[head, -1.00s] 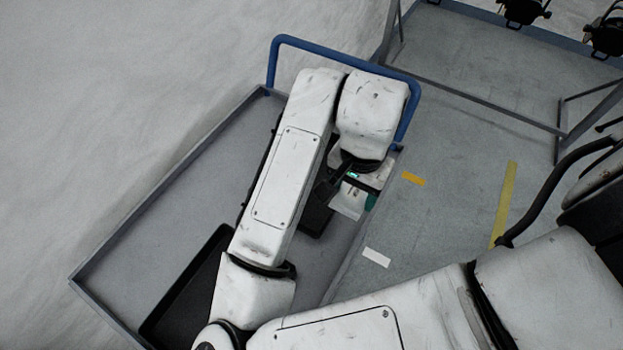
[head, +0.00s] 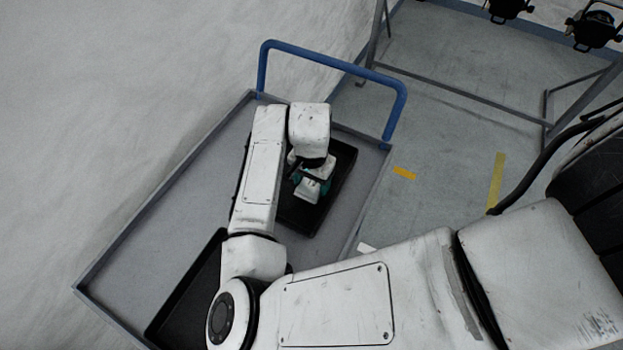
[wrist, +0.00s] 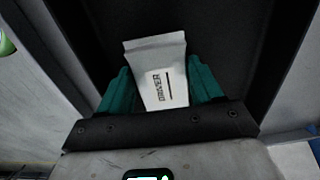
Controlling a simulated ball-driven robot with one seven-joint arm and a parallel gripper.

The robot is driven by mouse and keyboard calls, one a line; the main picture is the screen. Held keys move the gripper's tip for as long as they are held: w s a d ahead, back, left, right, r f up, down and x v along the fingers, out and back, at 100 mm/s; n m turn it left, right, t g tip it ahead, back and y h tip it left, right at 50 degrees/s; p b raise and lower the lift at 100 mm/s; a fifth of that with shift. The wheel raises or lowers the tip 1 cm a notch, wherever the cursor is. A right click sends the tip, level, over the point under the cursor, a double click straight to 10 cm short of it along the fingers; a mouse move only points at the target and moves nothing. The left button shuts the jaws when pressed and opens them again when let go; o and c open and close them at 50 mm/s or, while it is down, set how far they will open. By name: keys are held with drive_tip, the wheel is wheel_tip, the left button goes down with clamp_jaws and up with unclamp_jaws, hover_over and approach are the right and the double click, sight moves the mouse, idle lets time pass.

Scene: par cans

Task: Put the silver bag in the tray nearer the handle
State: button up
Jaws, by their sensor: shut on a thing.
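The silver bag (wrist: 160,58), a pale packet with dark print, is held between the teal fingers of my gripper (wrist: 161,84) in the wrist view. My gripper (head: 311,188) is over the black tray nearer the blue handle (head: 342,168) in the head view. That tray (wrist: 225,40) fills the background behind the bag in the wrist view. I cannot tell whether the bag touches the tray floor. The blue handle (head: 330,60) stands at the cart's far end. My arm hides part of the tray.
A second black tray (head: 188,292) lies at the near end of the grey cart (head: 150,240), partly hidden by my arm. Bare cart deck lies between the trays and along the left. Stage lamps (head: 597,30) hang from a metal frame at the upper right.

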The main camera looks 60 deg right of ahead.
sight(312, 185)
drive_tip(key=shift+f, duration=0.15)
drive_tip(key=shift+f, duration=0.2)
drive_tip(key=o, duration=1.1)
drive_tip(key=shift+r, duration=0.1)
wheel_tip(312, 185, up, 12)
drive_tip(key=b, duration=0.1)
drive_tip(key=shift+r, duration=0.15)
